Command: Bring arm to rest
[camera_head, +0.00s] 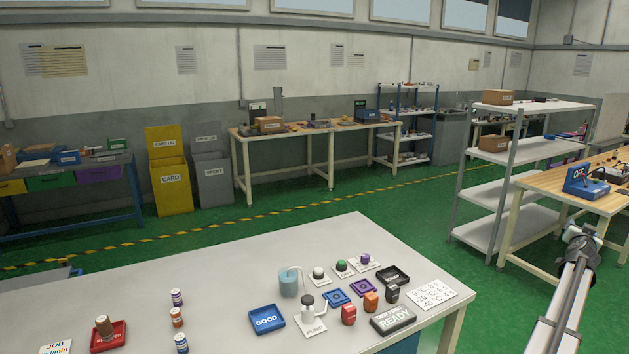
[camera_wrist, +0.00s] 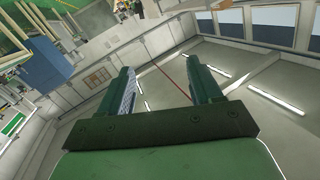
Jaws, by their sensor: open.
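My gripper (camera_wrist: 160,72) shows in the wrist view with its two dark green fingers wide apart and nothing between them. Behind the fingers in that view are only the far walls, windows and ceiling lights, tilted, so it points away from the table and touches nothing. In the head view my arm (camera_head: 568,290) rises at the right edge, to the right of the white table (camera_head: 200,262). I cannot make out the gripper's fingers in that view.
On the table are a blue GOOD tray (camera_head: 267,319), a light blue beaker (camera_head: 289,282), a dark READY block (camera_head: 393,319), a red tray (camera_head: 108,337) and several small bottles. A grey shelf rack (camera_head: 507,165) and wooden bench (camera_head: 585,200) stand beyond my arm.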

